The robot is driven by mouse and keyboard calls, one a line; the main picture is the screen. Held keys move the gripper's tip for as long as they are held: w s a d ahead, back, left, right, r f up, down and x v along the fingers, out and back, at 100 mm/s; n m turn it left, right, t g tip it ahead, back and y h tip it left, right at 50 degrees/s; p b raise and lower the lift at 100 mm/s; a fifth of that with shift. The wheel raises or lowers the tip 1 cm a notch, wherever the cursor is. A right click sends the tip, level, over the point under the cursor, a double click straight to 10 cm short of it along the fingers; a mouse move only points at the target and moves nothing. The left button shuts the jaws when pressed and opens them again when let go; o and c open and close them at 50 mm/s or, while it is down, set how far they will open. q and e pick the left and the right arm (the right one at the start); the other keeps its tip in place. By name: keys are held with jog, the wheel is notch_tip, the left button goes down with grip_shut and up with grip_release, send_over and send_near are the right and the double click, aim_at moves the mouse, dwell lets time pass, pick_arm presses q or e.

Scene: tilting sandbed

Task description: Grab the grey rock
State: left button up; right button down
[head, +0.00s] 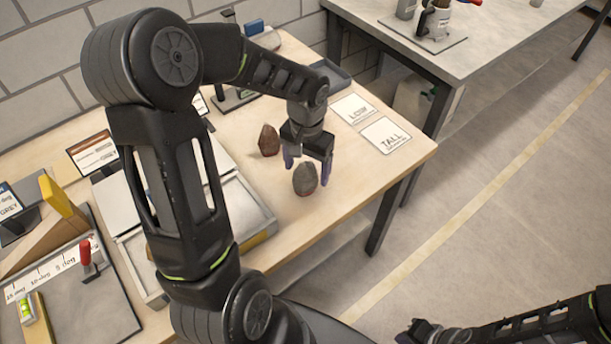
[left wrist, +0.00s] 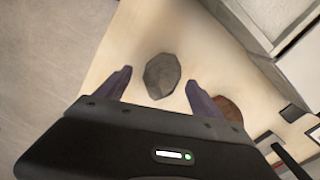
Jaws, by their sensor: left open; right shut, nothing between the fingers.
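The grey rock (head: 305,179) stands on the wooden table near its front edge. My left gripper (head: 307,166) is open just above and behind it in the head view. In the left wrist view the grey rock (left wrist: 162,75) shows between and beyond the two open fingers (left wrist: 158,88), apart from both as far as I can tell. A reddish-brown rock (head: 269,140) stands behind and to the left; in the left wrist view it is partly hidden by a finger (left wrist: 228,108). My right gripper (head: 420,330) is low at the bottom of the head view, away from the table.
Two cards, LOW (head: 354,109) and TALL (head: 386,136), lie on the table to the right. A shallow tray (head: 262,222) lies left of the grey rock, partly behind my left arm. A grey bench (head: 480,40) stands at the back right.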

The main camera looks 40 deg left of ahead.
aim_at(306, 177)
pick_arm(q)
notch_tip(306, 177, down, 4)
jog(key=shift+s+a+r, duration=0.1)
jog(key=shift+r, duration=0.1)
jog(key=shift+c, duration=0.4)
grip_shut()
dwell(0.8)
